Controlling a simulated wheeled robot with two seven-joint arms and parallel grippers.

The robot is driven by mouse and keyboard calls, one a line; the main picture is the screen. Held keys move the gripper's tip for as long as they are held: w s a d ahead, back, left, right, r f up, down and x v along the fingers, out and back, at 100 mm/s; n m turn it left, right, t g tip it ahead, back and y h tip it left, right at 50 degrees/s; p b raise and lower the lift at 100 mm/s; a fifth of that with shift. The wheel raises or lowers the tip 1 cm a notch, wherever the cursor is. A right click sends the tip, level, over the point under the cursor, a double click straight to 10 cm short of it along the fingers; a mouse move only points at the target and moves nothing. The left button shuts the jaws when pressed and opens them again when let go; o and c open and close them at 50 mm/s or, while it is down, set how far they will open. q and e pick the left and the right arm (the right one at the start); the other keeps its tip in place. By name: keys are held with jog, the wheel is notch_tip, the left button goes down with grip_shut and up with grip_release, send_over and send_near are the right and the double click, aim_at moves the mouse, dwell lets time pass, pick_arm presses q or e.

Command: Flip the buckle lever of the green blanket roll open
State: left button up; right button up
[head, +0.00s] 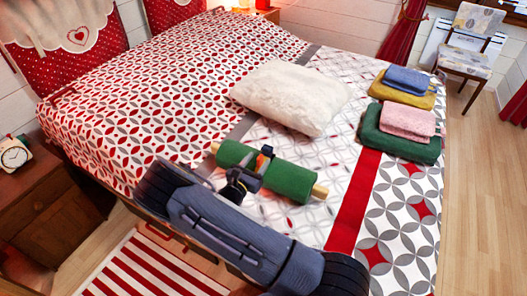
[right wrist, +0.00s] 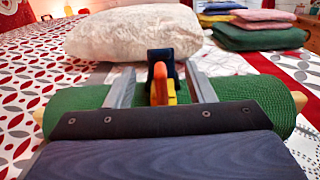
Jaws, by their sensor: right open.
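The green blanket roll (head: 292,180) lies on the bed, with pale wooden core ends sticking out on both sides. Its buckle has an orange lever (right wrist: 160,82) standing up, with a yellow part beside it and a dark blue piece (right wrist: 161,63) behind. The lever also shows small in the head view (head: 265,152). My right gripper (head: 248,172) is over the middle of the roll. In the right wrist view its two grey fingers (right wrist: 162,80) are apart on either side of the buckle, with gaps to the lever. My left gripper is out of view.
A white fluffy pillow (head: 290,97) lies behind the roll. Folded towels, blue, yellow, pink and green (head: 400,150), are stacked to the right. A nightstand with a clock (head: 14,155) stands at the left. The patterned bed in front of the towels is clear.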

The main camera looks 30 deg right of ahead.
aim_at(266, 152)
jog(key=x, duration=0.5)
